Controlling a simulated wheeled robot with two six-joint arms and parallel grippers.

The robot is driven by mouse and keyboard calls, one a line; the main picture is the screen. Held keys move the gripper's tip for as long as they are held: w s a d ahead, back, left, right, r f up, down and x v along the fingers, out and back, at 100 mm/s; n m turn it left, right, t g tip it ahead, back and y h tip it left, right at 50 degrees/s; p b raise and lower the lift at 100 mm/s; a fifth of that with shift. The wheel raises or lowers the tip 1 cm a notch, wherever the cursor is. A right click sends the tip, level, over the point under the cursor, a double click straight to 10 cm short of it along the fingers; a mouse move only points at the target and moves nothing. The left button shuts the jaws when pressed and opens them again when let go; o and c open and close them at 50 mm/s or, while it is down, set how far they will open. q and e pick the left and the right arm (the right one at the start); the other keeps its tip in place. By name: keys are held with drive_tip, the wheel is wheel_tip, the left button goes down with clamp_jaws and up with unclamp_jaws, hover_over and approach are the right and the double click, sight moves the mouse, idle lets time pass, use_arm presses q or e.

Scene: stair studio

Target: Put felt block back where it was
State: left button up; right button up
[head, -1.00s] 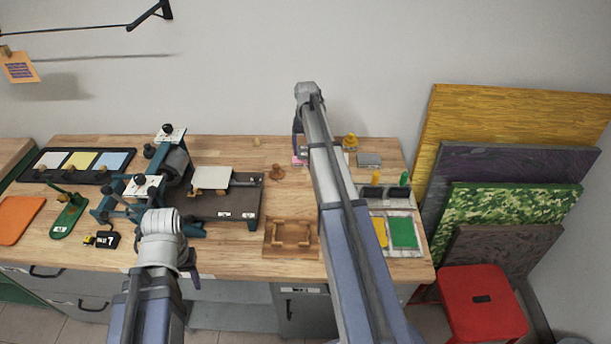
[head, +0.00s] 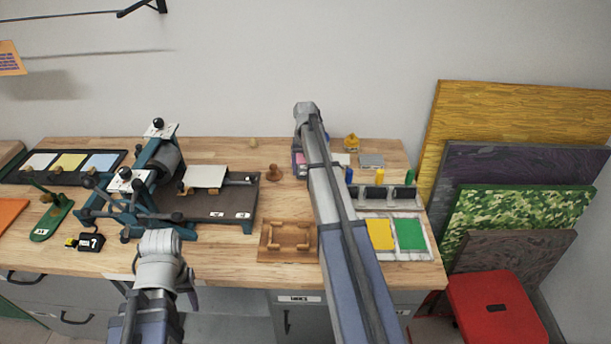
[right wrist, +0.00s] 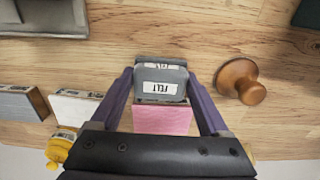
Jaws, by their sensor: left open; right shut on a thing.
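The felt block (right wrist: 160,85) is grey with a white FELT label, upside down in the right wrist view. My right gripper (right wrist: 160,74) is shut on it, one purple finger on each side. A pink-faced block (right wrist: 162,119) is close beside the felt block; I cannot tell whether they touch. In the head view my right arm hides the felt block and most of the gripper; the pink block (head: 299,160) peeks out left of the arm. My left gripper (head: 157,290) is open at the bench's front edge, partly hidden by its own arm.
A wooden knob (right wrist: 238,82) stands close to one finger. A white block (right wrist: 75,108) and a grey-blue block (right wrist: 18,103) line the other side, with a yellow bottle (right wrist: 62,145). A press (head: 205,203) and a wooden jig (head: 288,241) occupy the bench. A red stool (head: 496,308) is right.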

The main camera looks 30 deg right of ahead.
sight(305, 167)
use_arm(q)
drive_tip(key=shift+f, duration=0.25)
use_arm(e)
drive_tip(key=shift+f, duration=0.25)
drive_tip(key=shift+f, duration=0.2)
drive_tip(key=o, duration=1)
use_arm(q)
drive_tip(key=shift+f, duration=0.15)
use_arm(e)
drive_tip(key=shift+o, duration=0.2)
drive_tip(key=shift+r, duration=0.1)
use_arm(q)
wheel_tip(305, 167, up, 12)
drive_tip(key=p, duration=1.2)
drive_tip(key=shift+r, duration=0.2)
use_arm(e)
wheel_tip(305, 167, up, 12)
drive_tip(key=shift+r, duration=0.15)
